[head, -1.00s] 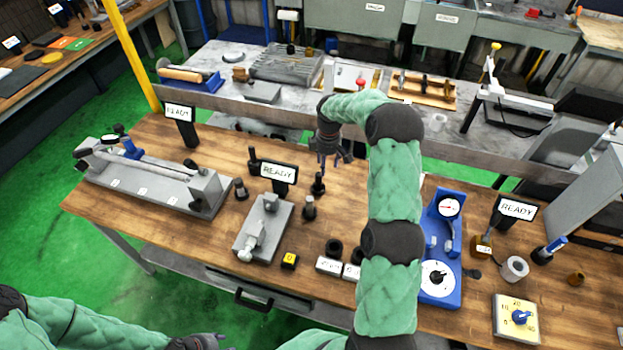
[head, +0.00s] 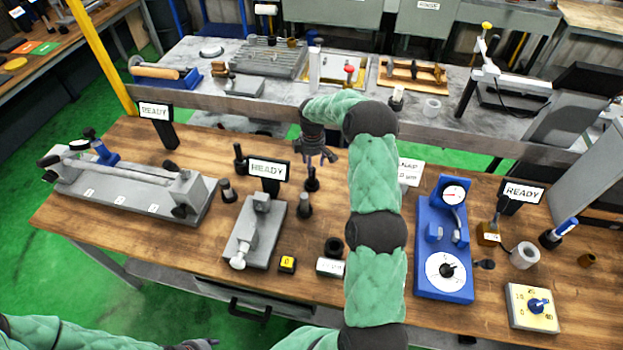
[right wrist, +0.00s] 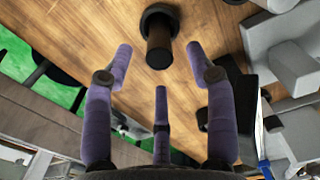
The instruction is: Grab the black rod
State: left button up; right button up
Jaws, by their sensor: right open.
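A black rod (head: 312,181) with a wider collar stands upright on the wooden bench, right of the middle READY sign. In the right wrist view, a black rod (right wrist: 158,45) with a dark collar shows just beyond the fingertips, between the two outer fingers. My right gripper (head: 318,158) hangs over the bench close above the rod in the head view. In the right wrist view the purple fingers (right wrist: 160,62) are spread and empty. My left gripper (head: 197,344) is only partly visible at the bottom edge; its finger state is unclear.
Similar dark pieces (head: 305,205) (head: 240,157) (head: 227,190) stand nearby. A grey fixture (head: 255,235) and READY sign (head: 269,170) are close on the left. A blue gauge stand (head: 445,240) is right of my arm. A grey bench (head: 230,105) lies behind.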

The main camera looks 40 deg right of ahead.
aim_at(312, 178)
jog(key=shift+f, duration=3.15)
jog(key=shift+c, duration=0.3)
jog(key=shift+w+r, duration=0.1)
grip_shut()
